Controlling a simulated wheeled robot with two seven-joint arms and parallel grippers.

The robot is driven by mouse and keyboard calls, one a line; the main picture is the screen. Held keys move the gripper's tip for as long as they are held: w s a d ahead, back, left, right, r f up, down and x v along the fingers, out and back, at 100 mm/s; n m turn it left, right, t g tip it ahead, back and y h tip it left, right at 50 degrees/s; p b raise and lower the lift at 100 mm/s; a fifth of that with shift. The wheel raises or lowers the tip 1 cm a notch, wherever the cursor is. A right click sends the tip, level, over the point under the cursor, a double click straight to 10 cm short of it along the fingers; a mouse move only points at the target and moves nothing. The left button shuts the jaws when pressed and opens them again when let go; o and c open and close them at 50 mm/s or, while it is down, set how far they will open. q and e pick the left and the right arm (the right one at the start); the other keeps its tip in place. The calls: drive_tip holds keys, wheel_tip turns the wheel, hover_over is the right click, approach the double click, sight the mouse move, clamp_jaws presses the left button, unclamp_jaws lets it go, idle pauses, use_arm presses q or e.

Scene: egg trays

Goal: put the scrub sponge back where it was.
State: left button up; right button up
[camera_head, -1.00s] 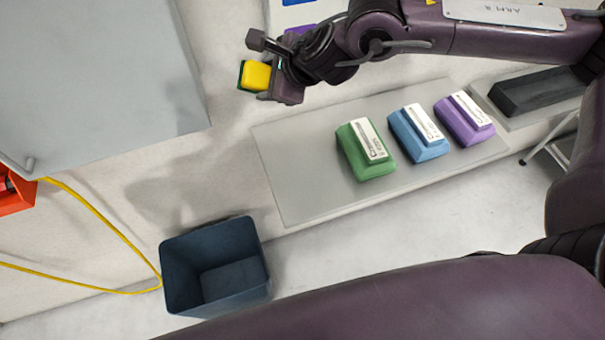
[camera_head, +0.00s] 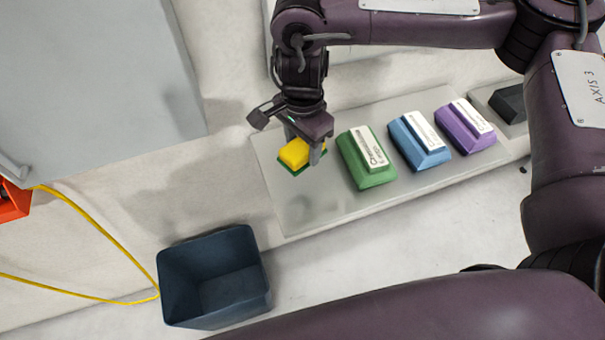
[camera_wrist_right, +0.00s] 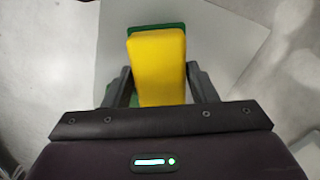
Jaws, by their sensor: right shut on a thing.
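The scrub sponge is yellow with a green scouring side. In the head view the sponge (camera_head: 294,154) is over the left end of the grey mat (camera_head: 300,215), left of the green block. My right gripper (camera_head: 303,150) is shut on it, fingers on its two sides. In the right wrist view the sponge (camera_wrist_right: 158,65) shows yellow side up, green below, between the fingers of my right gripper (camera_wrist_right: 158,88). A faint shadow lies on the mat below it, so it appears held above the mat. My left gripper is not in view.
A green block (camera_head: 368,172), a blue block (camera_head: 420,148) and a purple block (camera_head: 468,135) with white labels stand in a row on the mat. A dark open bin (camera_head: 213,275) stands at the lower left. A yellow cable (camera_head: 100,240) runs left of it.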

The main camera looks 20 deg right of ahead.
hover_over(302, 184)
wheel_tip(302, 184, down, 7)
drive_tip(key=shift+r, duration=0.15)
drive_tip(key=shift+f, duration=0.6)
drive_tip(key=shift+f+b, duration=0.35)
drive_tip(key=shift+f, duration=1.1)
drive_tip(key=o, duration=0.9)
drive_tip(key=shift+w+r, duration=0.1)
drive_tip(key=shift+r, duration=0.5)
wheel_tip(302, 184, up, 11)
drive_tip(key=shift+f, duration=0.1)
